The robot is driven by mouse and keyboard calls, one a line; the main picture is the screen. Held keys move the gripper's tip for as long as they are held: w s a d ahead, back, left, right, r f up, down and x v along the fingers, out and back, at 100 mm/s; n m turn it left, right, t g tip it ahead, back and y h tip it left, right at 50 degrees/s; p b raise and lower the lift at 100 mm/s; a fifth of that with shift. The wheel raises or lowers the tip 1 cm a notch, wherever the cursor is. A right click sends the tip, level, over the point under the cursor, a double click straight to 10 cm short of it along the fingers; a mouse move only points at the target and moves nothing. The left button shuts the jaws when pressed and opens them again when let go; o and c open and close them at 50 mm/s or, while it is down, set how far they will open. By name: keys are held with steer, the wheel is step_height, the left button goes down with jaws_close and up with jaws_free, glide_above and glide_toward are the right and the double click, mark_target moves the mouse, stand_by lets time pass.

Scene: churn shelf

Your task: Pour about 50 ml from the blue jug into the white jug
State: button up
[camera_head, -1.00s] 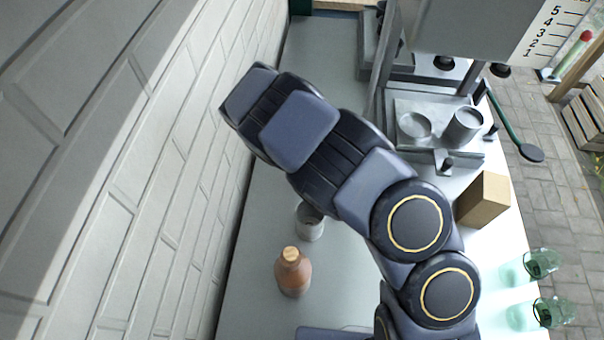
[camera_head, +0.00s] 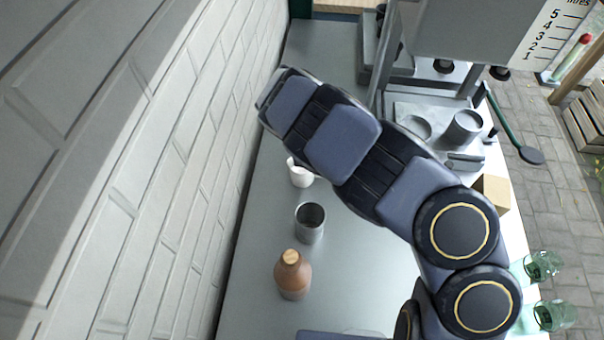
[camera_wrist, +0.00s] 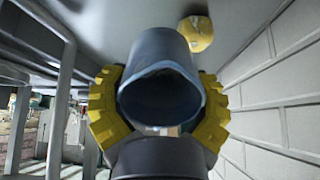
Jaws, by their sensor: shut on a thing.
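The blue jug (camera_wrist: 160,62) is between the yellow fingers of my gripper (camera_wrist: 160,108) in the wrist view, and the gripper is shut on it. Its dark open mouth faces the wrist camera; I cannot make out the liquid inside. In the head view my arm hides the gripper and the blue jug. The white jug (camera_head: 301,178) stands upright on the counter in the head view, just below my arm's far end, with its upper right side close to the arm's outline.
A grey metal cup (camera_head: 310,224) and a corked brown bottle (camera_head: 292,276) stand nearer on the counter (camera_head: 262,225). A brick wall (camera_head: 170,190) runs along the left. A cardboard box (camera_head: 493,191) and green glass jars (camera_head: 543,265) are at the right. A yellow object (camera_wrist: 196,33) is unclear.

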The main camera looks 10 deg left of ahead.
steer(key=shift+w+d+r+g, duration=0.15)
steer(key=shift+w+r+g, duration=0.05)
steer(key=shift+w+g, duration=0.25)
steer(key=shift+w+f+b, duration=0.1)
steer(key=shift+f+b, duration=0.15)
steer(key=shift+b, duration=0.15)
steer(key=shift+w+d+f+g+b, duration=0.2)
steer(key=shift+w+f+g+b, duration=0.2)
steer(key=shift+g, duration=0.35)
steer(key=shift+w+a+r, duration=0.1)
steer(key=shift+w, duration=0.05)
steer(key=shift+w+d+r+g+y+b, duration=0.1)
steer(key=shift+w+d+g+y+b, duration=0.1)
steer(key=shift+g+b, duration=0.25)
steer(key=shift+w+d+r+g+y+b, duration=0.1)
steer(key=shift+w+g+b, duration=0.1)
steer(key=shift+g, duration=0.35)
steer(key=shift+a+f, duration=0.15)
steer(key=shift+w+f+g+b, duration=0.15)
steer(key=shift+g+b, duration=0.25)
steer(key=shift+g, duration=0.1)
steer(key=shift+w+g+b, duration=0.15)
steer(key=shift+g+b, duration=0.25)
steer(key=shift+b, duration=0.35)
